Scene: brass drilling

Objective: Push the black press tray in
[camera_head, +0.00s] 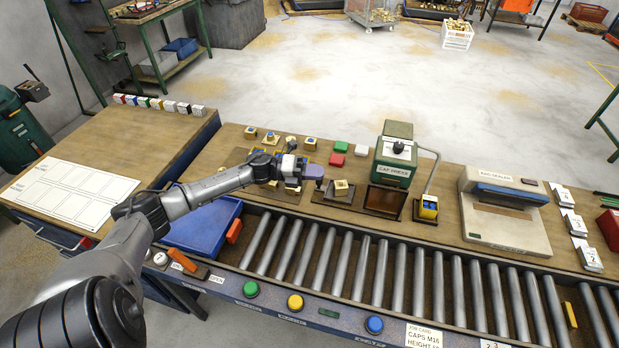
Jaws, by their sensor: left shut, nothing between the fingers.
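The green cap press (396,155) stands on the wooden bench, with a dark recess low in its front. A black press tray (327,199) lies just left of the press, slid out, with a brass block (341,188) on it. My left gripper (321,182) comes in from the left and is shut, with nothing between its fingers. Its fingertips are at the tray's back left side, close to the block; I cannot tell whether they touch the tray. My right gripper is out of view.
A roller conveyor (330,262) runs along the bench front, with coloured buttons below it. A blue tray (203,228) lies under my left arm. A bag sealer (503,213) stands at the right. Small blocks sit behind my left gripper.

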